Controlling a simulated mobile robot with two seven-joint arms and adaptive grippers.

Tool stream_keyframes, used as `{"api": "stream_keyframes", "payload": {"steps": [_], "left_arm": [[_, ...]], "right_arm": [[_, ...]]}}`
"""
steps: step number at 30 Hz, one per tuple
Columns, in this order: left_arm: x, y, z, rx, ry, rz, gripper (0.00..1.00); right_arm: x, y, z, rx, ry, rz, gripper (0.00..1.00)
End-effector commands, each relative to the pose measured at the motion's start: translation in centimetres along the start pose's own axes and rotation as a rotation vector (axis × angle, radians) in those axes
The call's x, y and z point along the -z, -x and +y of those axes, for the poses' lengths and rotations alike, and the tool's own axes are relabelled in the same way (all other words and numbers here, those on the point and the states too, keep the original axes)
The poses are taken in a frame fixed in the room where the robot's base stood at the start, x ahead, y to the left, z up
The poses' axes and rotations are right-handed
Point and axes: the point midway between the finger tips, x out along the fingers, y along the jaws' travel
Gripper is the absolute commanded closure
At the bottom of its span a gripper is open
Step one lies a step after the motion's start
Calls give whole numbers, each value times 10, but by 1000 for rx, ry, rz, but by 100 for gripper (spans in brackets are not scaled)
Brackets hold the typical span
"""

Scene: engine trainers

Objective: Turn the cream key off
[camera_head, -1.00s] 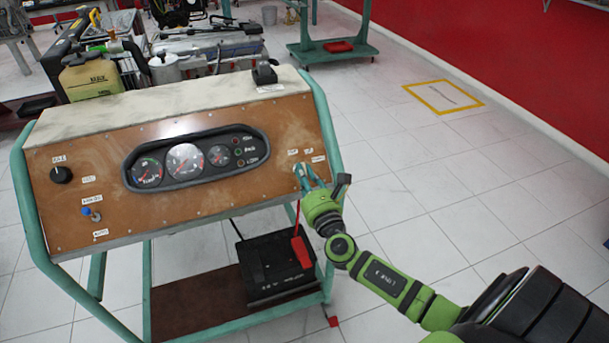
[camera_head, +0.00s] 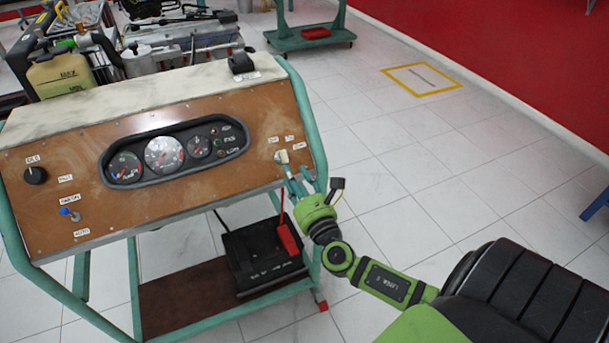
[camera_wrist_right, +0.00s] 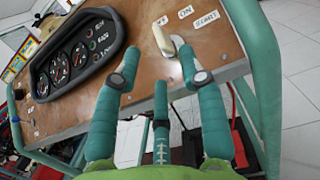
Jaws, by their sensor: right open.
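The cream key (camera_head: 282,156) sits in the switch at the right end of the brown panel (camera_head: 60,215). In the right wrist view the cream key (camera_wrist_right: 162,40) is seen close up, its upper end near the OFF label (camera_wrist_right: 162,20), left of the ON and START labels. My right gripper (camera_head: 297,175) is just below and right of the key, apart from it. In the right wrist view the gripper (camera_wrist_right: 158,56) has its teal fingers spread with nothing between them. My left gripper is out of view.
The panel also holds a gauge cluster (camera_head: 172,153), a black knob (camera_head: 35,175) and a blue toggle switch (camera_head: 68,212). A teal frame (camera_head: 304,115) edges the panel. A black battery (camera_head: 262,258) sits on the lower shelf.

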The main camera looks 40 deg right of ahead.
Motion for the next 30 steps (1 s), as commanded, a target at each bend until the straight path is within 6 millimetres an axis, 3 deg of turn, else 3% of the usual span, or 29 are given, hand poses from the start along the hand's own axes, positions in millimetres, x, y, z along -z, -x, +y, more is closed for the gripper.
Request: {"api": "stream_keyframes", "payload": {"steps": [6,12,30], "left_arm": [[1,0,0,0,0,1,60],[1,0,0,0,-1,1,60],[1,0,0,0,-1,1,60]], "right_arm": [[1,45,0,-1,1,3,59],[0,64,0,0,0,1,59],[0,66,0,0,0,0,59]]}}
